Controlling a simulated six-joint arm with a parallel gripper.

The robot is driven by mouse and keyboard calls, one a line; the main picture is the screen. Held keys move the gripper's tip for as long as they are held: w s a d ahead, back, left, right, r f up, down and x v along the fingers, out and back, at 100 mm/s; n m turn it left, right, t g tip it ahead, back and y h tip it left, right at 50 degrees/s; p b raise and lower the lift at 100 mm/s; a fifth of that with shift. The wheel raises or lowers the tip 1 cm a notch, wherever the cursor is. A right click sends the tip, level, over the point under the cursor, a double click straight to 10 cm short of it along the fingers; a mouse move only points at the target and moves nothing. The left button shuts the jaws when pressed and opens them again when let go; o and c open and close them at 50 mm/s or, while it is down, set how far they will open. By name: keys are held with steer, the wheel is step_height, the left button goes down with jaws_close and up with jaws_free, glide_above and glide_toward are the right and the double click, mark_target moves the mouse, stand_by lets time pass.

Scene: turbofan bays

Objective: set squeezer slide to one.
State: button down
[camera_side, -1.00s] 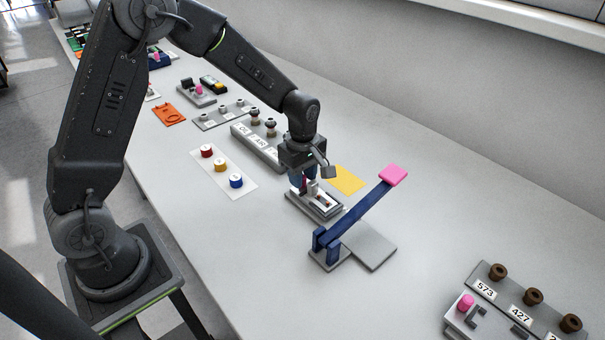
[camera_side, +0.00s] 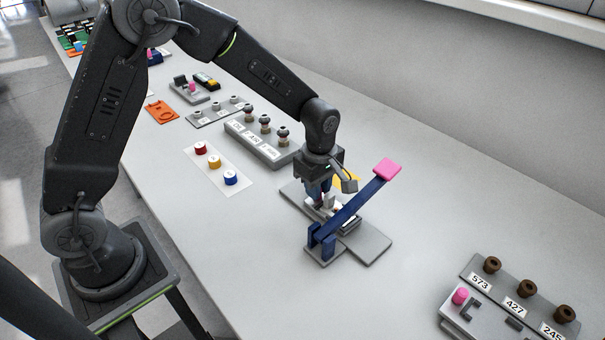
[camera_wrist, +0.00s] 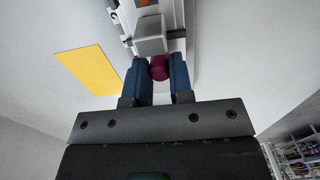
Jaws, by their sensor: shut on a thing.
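The squeezer has a blue lever (camera_side: 345,213) with a pink pad (camera_side: 387,168), raised at a slant over a grey base (camera_side: 366,246). A grey plate (camera_side: 293,189) runs beside it under my gripper (camera_side: 320,196). A light slide carriage (camera_side: 348,222) sits beneath the lever and is partly hidden by it. In the wrist view, my gripper (camera_wrist: 159,80) has its blue fingers shut on a dark pink knob (camera_wrist: 159,68). A grey block (camera_wrist: 150,36) stands just beyond the knob. Any position marks on the slide are unreadable.
A yellow sheet (camera_wrist: 88,70) lies beside the squeezer. A grey box with several knobs (camera_side: 262,145) and a white strip with coloured buttons (camera_side: 214,163) are to the left. A numbered panel (camera_side: 515,308) is at the lower right. The table front is clear.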

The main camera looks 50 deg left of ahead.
mark_target(322, 201)
steer(key=shift+d, duration=0.75)
steer(key=c, duration=1)
jaws_free()
step_height(322, 201, up, 14)
